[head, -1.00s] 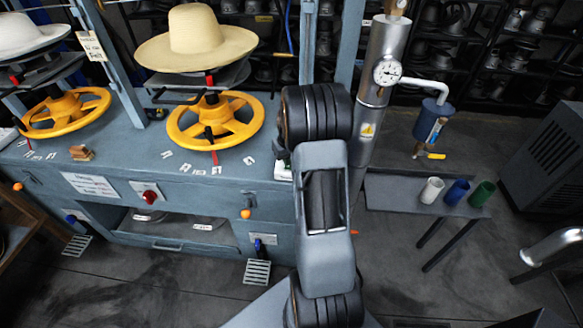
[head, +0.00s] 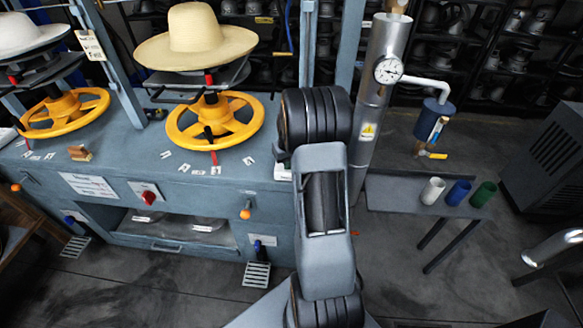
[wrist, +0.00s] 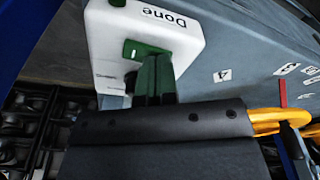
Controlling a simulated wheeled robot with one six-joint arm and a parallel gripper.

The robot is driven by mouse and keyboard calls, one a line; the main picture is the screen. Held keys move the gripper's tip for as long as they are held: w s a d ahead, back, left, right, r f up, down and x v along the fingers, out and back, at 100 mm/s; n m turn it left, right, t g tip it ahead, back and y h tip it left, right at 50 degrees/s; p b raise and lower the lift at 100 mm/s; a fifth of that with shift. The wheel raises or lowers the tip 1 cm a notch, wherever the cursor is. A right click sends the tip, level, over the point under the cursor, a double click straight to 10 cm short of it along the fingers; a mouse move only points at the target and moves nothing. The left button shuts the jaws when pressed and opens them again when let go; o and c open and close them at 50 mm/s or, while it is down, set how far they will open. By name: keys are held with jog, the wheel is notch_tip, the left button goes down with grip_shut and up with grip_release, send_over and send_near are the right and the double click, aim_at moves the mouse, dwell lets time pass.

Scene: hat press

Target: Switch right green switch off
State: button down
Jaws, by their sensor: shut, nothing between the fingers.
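A white box (wrist: 140,40) labelled "Done" is in the wrist view, with a green switch (wrist: 132,50) on its face. My gripper (wrist: 154,66), with dark green fingers, is shut and empty right at the switch. The fingers cover part of the switch, so I cannot tell its position or whether they touch it. In the head view, a small part of the white box (head: 282,172) shows at the bench's right end, beside my arm. My arm hides the gripper and the switch there.
The blue-grey bench (head: 215,180) carries yellow handwheels (head: 240,107) and a straw hat (head: 195,38) on a press. A metal column with a gauge (head: 388,69) stands right of my arm. A side table (head: 395,195) holds white, blue and green cups.

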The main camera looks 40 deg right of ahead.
jog(key=shift+r+p, duration=2.25)
jog(key=shift+r, duration=1.2)
jog(key=s+a+r+n+t, duration=0.1)
jog(key=s+a+r, duration=0.6)
jog(key=a, duration=0.4)
jog(key=s+a+r+n+t, duration=0.1)
jog(key=s+a+r, duration=0.6)
jog(key=s+a, duration=0.3)
jog(key=shift+s+a+r+n+t, duration=0.3)
jog(key=shift+a+r+n, duration=0.1)
jog(key=shift+a, duration=0.7)
